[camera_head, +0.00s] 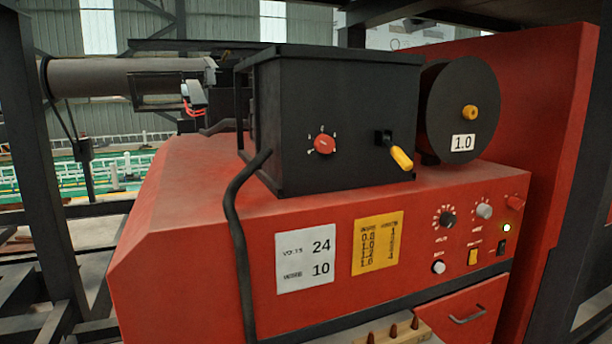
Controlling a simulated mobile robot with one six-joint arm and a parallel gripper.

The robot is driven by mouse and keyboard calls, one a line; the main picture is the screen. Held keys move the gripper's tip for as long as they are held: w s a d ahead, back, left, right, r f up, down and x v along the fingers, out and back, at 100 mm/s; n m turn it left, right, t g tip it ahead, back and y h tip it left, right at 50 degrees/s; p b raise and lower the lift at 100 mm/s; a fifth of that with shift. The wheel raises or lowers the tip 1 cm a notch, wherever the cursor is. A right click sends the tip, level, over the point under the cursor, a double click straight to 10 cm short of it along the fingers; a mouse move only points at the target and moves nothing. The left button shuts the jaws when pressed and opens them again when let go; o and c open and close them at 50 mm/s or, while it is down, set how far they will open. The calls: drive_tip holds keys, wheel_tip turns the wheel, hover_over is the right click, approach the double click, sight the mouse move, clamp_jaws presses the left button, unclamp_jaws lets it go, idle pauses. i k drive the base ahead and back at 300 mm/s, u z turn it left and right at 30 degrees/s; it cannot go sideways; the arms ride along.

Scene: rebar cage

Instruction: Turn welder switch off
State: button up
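The red welder (190,230) fills the middle of the head view, with its front panel facing me. I cannot tell the switch's position at this size. A yellow rocker (473,257) sits to its left. The black box (340,120) on top carries a red rotary knob (325,144) and a lever with a yellow handle (401,157), tilted down to the right. My gripper is not in view.
A black wire spool (457,110) marked 1.0 stands right of the box. A black cable (238,240) hangs down the welder's front. A drawer handle (467,315) and a wooden rack (395,331) are below the panel. A dark post (40,150) stands at left.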

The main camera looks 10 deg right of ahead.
sight(513, 204)
drive_tip(key=z, duration=4.5)
drive_tip(key=i, duration=0.1)
drive_tip(key=u, duration=3.25)
